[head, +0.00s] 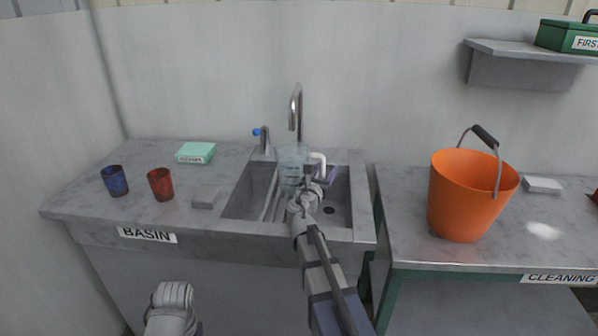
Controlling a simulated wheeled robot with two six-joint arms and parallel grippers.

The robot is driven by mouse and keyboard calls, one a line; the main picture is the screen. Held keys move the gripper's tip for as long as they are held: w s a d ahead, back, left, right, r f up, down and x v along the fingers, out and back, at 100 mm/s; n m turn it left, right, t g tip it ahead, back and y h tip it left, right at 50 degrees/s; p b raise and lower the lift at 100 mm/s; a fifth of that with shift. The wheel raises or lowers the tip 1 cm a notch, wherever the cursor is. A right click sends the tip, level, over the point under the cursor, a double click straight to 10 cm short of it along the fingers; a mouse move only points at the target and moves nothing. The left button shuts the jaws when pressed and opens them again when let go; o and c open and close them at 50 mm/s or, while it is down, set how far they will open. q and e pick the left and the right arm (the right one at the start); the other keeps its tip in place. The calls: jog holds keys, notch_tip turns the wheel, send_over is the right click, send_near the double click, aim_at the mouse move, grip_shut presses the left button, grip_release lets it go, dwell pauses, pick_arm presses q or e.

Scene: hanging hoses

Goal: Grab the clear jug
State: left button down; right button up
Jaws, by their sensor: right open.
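The clear jug (291,162) is see-through with a pale handle on its right side. It is at the sink basin (255,190), below the tap (296,108), and looks upright. Its lower part is partly hidden by my right arm, so I cannot tell what it rests on. My right gripper (317,175) is open and close to the jug's handle. I cannot tell whether it touches the handle. Only a link of my left arm shows at the bottom left, and its gripper is out of view.
A blue cup (115,181), a red cup (160,184), a grey block (206,197) and a green box (195,152) stand on the counter left of the sink. A small blue-tipped spout (263,139) stands behind the basin. An orange bucket (466,200) stands on the right table.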

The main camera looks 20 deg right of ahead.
jog(key=shift+w+d, duration=0.25)
jog(key=shift+s, duration=0.1)
grip_shut()
dwell(1.2)
